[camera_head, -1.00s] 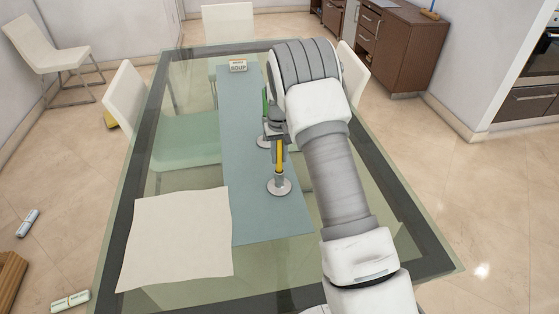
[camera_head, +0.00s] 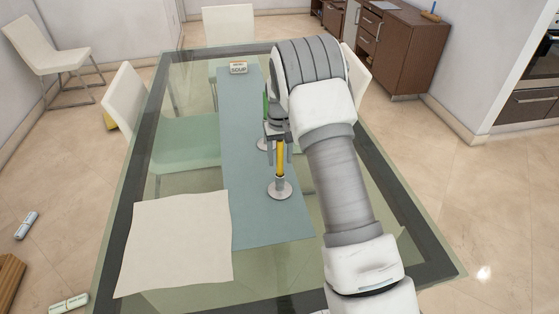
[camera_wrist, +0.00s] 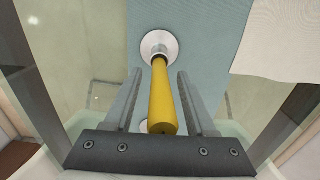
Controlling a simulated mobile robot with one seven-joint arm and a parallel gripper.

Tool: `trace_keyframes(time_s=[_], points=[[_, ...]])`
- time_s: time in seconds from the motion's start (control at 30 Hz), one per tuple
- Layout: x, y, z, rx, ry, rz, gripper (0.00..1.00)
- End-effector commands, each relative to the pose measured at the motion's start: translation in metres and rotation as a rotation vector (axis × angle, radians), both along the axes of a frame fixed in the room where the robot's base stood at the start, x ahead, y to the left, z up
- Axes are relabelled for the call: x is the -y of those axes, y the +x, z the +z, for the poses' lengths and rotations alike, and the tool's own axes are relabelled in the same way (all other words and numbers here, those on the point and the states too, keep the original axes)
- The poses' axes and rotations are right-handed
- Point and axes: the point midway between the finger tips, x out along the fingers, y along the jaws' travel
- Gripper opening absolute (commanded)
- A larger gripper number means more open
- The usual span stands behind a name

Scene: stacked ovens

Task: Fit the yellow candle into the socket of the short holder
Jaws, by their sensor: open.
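The yellow candle (camera_head: 281,160) stands upright on the near holder (camera_head: 280,190), which has a round silvery base. In the wrist view, the candle (camera_wrist: 163,98) meets the collar of the holder (camera_wrist: 159,42), and its lower end is hidden inside the collar. My gripper (camera_head: 279,160) is open around the candle's upper part. In the wrist view, the fingers of my gripper (camera_wrist: 157,92) stand on both sides of the candle, with a gap on each side. A green candle (camera_head: 265,105) stands behind, over a second holder (camera_head: 264,144), partly hidden by my gripper.
Both holders stand on a blue-grey runner (camera_head: 245,215) on a glass table with a dark border (camera_head: 128,215). A cream cloth (camera_head: 178,240) lies at the front left. A soup box (camera_head: 238,68) stands at the far end. White chairs (camera_head: 125,95) surround the table.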

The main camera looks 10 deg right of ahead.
Motion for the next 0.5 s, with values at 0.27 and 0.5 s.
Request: trace_keyframes(time_s=[0.27, 0.5], points=[[0.001, 0.003, 0.062, 0.012, 0.0, -0.001, 0.56], [0.001, 0.004, 0.082, 0.012, 0.0, -0.001, 0.56]])
